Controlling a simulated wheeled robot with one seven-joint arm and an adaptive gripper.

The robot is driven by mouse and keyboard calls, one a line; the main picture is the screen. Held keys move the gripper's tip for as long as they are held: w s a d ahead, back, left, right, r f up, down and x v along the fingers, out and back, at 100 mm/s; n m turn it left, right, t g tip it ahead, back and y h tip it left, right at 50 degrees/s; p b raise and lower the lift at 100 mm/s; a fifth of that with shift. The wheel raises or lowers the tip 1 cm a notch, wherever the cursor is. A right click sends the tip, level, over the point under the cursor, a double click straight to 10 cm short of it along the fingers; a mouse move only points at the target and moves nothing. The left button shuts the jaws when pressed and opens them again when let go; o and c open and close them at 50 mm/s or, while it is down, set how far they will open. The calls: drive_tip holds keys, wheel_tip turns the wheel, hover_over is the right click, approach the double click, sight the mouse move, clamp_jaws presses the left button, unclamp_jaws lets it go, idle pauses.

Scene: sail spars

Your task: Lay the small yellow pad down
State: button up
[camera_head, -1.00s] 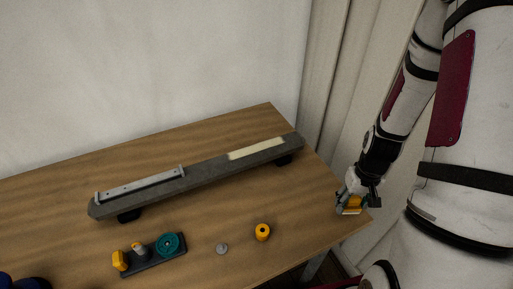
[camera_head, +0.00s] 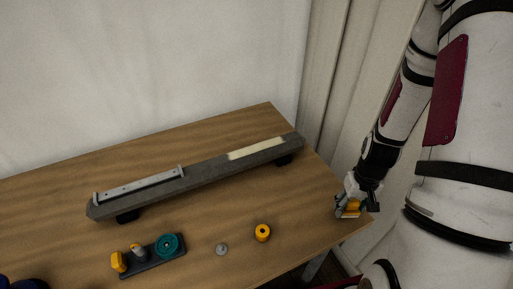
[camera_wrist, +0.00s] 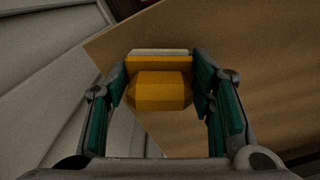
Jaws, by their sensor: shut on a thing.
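The small yellow pad (camera_wrist: 160,92) is between the two fingers of my gripper (camera_wrist: 160,85) in the wrist view. It has a rounded yellow grip part and a flat yellow plate with a pale strip along its far side. My gripper is shut on the pad. I cannot tell whether the pad touches the table top.
A long grey spar (camera_head: 205,178) with a metal rail and a pale strip lies across the wooden table (camera_head: 60,190). A dark holder (camera_head: 152,262) with a teal disc, a yellow cylinder (camera_head: 262,233) and a grey knob (camera_head: 222,249) stand nearer. The table's right edge is close to my gripper.

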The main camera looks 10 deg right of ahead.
drive_tip(key=shift+f, duration=1.05)
drive_tip(key=o, duration=1.2)
wheel_tip(320, 180, up, 12)
